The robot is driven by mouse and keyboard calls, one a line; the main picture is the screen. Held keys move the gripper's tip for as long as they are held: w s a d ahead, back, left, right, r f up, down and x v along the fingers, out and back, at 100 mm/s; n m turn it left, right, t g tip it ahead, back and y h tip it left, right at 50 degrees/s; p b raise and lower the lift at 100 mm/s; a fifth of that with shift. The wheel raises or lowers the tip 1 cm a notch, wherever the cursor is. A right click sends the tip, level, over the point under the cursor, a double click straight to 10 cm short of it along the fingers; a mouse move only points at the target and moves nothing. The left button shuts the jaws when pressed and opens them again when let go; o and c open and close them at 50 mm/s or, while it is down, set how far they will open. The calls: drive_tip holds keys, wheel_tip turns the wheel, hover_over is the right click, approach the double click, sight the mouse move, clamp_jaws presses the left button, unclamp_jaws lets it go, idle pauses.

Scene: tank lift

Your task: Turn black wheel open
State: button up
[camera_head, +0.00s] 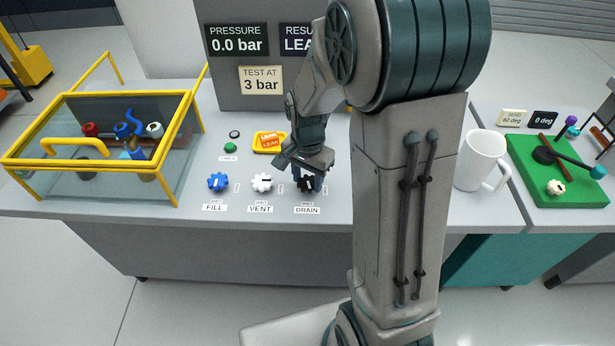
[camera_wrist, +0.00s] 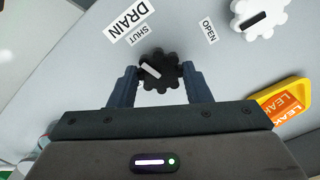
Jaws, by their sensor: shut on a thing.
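The black wheel (camera_wrist: 160,71) sits on the grey bench top at the DRAIN label. Its white pointer bar slants to the upper left, on the side of the SHUT label (camera_wrist: 145,35) and away from the OPEN label (camera_wrist: 209,31). My gripper (camera_wrist: 158,86) has one finger on each side of the wheel and is shut on it. In the head view my gripper (camera_head: 308,176) comes down from above on the black wheel (camera_head: 306,185), which it partly covers.
A white VENT wheel (camera_head: 261,183) and a blue FILL wheel (camera_head: 217,182) stand to the left. Behind are a yellow LEAK tray (camera_head: 268,142) and a 0.0 bar pressure sign (camera_head: 236,40). A yellow-framed tank (camera_head: 180,170) stands left, a white mug (camera_head: 480,160) right.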

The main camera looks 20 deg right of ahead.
sight(308, 181)
drive_tip(key=n, duration=1.1)
drive_tip(key=shift+n, duration=0.3)
drive_tip(key=shift+d+n, duration=0.1)
drive_tip(key=shift+n, duration=1.5)
drive_tip(key=o, duration=1)
drive_tip(key=shift+r, duration=0.1)
wheel_tip(308, 181, up, 14)
drive_tip(key=p, duration=0.1)
drive_tip(key=shift+f, duration=0.2)
